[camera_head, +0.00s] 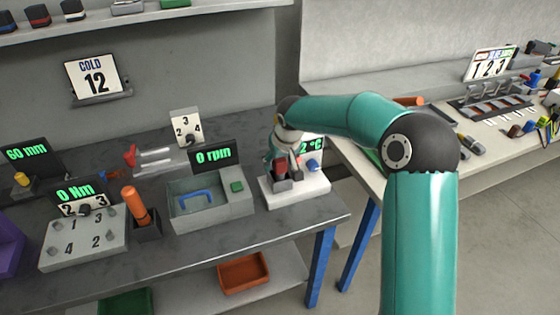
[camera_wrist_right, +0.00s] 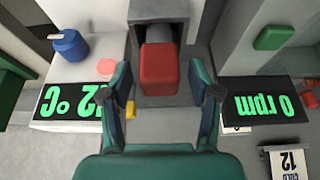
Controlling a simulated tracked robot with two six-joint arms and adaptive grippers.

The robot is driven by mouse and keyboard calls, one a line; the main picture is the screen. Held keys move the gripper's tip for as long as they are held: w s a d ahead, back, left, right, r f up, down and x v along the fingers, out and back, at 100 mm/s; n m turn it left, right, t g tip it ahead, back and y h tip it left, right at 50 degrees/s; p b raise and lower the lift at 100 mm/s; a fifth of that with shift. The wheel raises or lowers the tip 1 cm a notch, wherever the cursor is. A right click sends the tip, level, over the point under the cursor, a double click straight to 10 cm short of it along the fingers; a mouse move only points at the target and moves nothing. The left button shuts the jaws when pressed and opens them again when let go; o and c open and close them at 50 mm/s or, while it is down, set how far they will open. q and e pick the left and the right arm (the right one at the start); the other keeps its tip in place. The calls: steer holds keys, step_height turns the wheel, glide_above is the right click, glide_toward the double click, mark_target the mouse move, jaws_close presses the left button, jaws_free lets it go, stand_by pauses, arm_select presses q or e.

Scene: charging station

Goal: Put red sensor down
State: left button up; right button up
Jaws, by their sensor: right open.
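The red sensor (camera_wrist_right: 160,68) sits in a dark grey holder (camera_wrist_right: 168,22) on the white station in the right wrist view. In the head view only a small part of the red sensor (camera_head: 281,167) shows below my gripper, on the white station (camera_head: 312,189) beside the °C display. My right gripper (camera_wrist_right: 163,85) is open, with one finger on each side of the sensor and visible gaps to both. In the head view the right gripper (camera_head: 284,158) is over the white station, its fingertips partly hidden. My left gripper is not in view.
A blue knob (camera_head: 313,166) stands on the white station; it also shows in the wrist view (camera_wrist_right: 70,45). The grey box with a blue handle (camera_head: 196,198) and rpm display (camera_head: 215,155) stands close to its left. An orange-handled tool (camera_head: 135,204) stands farther left.

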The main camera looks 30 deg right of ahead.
steer(key=shift+r, duration=0.1)
steer(key=v, duration=1.2)
steer(key=shift+s, duration=0.1)
